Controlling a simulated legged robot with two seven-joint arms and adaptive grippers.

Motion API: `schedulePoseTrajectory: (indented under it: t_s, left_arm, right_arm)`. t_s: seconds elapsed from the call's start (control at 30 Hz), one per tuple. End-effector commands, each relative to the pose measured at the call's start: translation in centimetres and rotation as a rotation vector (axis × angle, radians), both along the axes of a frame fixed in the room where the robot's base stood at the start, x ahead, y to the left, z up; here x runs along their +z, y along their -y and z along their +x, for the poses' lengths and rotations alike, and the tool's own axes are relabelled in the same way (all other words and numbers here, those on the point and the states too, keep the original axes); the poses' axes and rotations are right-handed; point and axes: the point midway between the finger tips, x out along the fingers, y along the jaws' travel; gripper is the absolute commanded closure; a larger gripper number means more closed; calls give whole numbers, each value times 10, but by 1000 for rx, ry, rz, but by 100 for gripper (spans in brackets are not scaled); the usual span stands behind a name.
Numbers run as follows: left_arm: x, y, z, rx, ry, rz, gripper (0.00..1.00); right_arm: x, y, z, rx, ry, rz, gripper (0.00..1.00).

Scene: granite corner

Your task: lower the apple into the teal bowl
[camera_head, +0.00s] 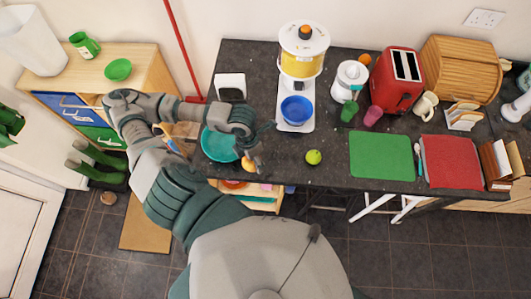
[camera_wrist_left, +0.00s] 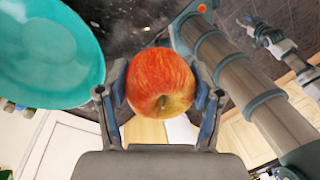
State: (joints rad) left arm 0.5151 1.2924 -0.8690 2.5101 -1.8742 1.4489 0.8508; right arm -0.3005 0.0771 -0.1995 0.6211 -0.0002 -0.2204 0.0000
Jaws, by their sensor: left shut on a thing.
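A red-orange apple (camera_wrist_left: 160,82) sits between the two fingers of my left gripper (camera_wrist_left: 160,95), which is shut on it. In the head view the apple (camera_head: 249,164) hangs below my left gripper (camera_head: 251,157), just right of the teal bowl. The teal bowl (camera_head: 217,151) stands on the dark counter, partly covered by my left arm.
A blue bowl (camera_head: 296,110) sits on the white appliance behind. A green mat (camera_head: 381,155) and a red mat (camera_head: 452,162) lie further right. Counter around the green apple is clear.

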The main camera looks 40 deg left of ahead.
Motion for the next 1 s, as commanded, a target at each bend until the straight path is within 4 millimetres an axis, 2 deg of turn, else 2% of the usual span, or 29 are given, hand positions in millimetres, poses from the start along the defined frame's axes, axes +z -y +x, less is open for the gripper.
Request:
schedulePoseTrajectory:
  t_s: [0.03, 0.37, 0.6, 0.8, 1.0]
  left_arm:
    - [1, -13, 1, 6, 1, 7, 72]
    - [13, -85, 8, 7, 0, 6, 72]
    - [9, -136, 12, 7, -1, 4, 72]
    - [4, -168, 15, 4, 0, 1, 72]
    - [1, -185, 17, 1, 1, 0, 72]
  right_arm:
    - [-4, 0, 0, 0, 0, 0, 60]
    - [-21, 3, -1, 2, -1, -4, 60]
    - [-32, 3, -1, 2, -1, -4, 60]
    - [-35, 3, -1, 2, -2, -4, 60]
    - [-36, 3, -1, 2, -2, -4, 60]
